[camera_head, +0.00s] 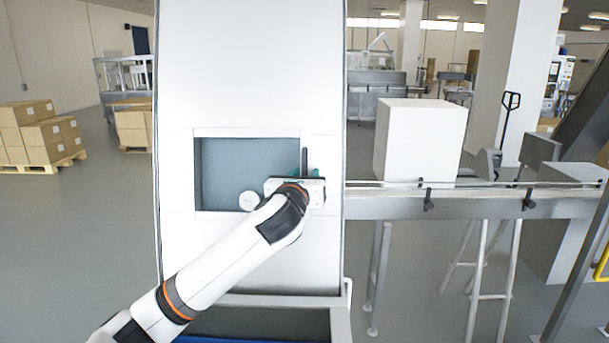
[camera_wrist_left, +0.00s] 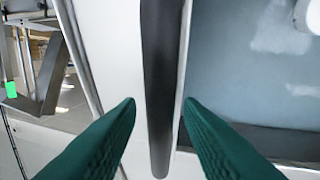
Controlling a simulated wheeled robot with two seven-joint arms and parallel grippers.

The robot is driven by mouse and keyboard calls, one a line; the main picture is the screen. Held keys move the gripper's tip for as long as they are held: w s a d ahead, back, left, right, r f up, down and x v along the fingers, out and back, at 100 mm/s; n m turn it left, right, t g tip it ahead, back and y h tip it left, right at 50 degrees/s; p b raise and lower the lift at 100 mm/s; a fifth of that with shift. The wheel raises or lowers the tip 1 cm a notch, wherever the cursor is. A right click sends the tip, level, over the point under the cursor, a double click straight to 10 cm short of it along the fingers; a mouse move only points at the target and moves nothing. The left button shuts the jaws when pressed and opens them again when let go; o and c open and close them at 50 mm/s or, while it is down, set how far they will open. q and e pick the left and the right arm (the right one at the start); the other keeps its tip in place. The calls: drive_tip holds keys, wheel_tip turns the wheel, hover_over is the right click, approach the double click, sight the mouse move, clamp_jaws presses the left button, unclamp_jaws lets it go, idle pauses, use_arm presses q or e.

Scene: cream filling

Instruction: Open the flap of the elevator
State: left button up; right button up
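The elevator (camera_head: 250,70) is a tall white housing in the middle of the head view. A grey-blue panel (camera_head: 225,165), seemingly the flap, sits in a rectangular frame in its front. A dark upright bar handle (camera_head: 304,158) is at the frame's right edge. My left gripper (camera_head: 304,174) is in front of the handle. In the left wrist view, the handle (camera_wrist_left: 162,50) runs between its two green fingers (camera_wrist_left: 160,108), with gaps showing on both sides. The left gripper is open. My arm hides the lower right corner of the frame. My right gripper is not in view.
A round white knob-like piece (camera_head: 250,200) is at the panel's lower edge. Cardboard boxes (camera_head: 40,132) stand on a pallet far left. The floor at left is clear.

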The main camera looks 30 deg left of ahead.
use_arm(q)
clamp_jaws()
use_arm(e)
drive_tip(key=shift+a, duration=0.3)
use_arm(q)
drive_tip(key=shift+s, duration=0.1)
